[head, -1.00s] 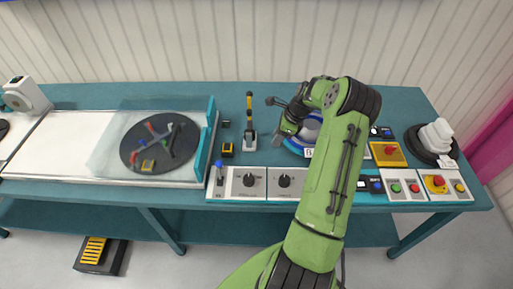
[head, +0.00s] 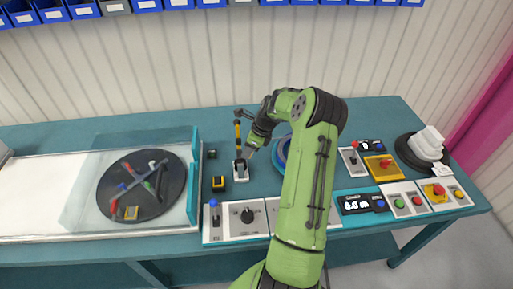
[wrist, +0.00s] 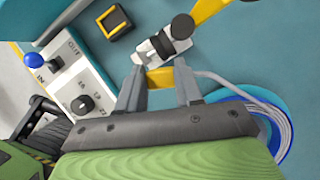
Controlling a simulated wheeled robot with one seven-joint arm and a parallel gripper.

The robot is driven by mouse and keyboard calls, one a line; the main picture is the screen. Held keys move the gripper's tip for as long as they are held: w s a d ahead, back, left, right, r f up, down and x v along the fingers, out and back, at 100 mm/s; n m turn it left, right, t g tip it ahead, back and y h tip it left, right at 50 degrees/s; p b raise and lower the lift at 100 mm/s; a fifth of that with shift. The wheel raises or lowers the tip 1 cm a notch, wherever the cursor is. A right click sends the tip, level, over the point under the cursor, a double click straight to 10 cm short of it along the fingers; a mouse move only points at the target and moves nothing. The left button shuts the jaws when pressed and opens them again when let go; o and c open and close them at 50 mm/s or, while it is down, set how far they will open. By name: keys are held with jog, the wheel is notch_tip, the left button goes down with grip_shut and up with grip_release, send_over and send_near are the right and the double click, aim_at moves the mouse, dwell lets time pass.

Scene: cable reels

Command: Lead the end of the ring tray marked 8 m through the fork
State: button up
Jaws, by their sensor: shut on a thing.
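The blue ring tray (head: 282,152) stands on the bench, partly hidden behind my arm; its mark cannot be read now. In the wrist view the tray (wrist: 264,98) holds coiled grey cable (wrist: 283,128). My gripper (wrist: 158,82) is shut on the yellow cable end (wrist: 159,77), and the grey cable runs from there back to the tray. My gripper (head: 249,149) is low beside a white-based device (head: 240,171) with a yellow and black arm (head: 238,132). In the wrist view the cable end is close to this base (wrist: 163,46); contact cannot be told. I cannot clearly make out the fork's prongs.
A control panel with a blue-knobbed lever (head: 214,217) and a dial (head: 248,215) lines the front edge. A small yellow and black box (head: 218,184) sits left of the device. A dark turntable (head: 140,188) lies further left. A white reel stack (head: 427,143) stands right.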

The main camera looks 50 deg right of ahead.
jog(key=w+a, duration=0.6)
jog(key=a, duration=0.1)
dwell(0.3)
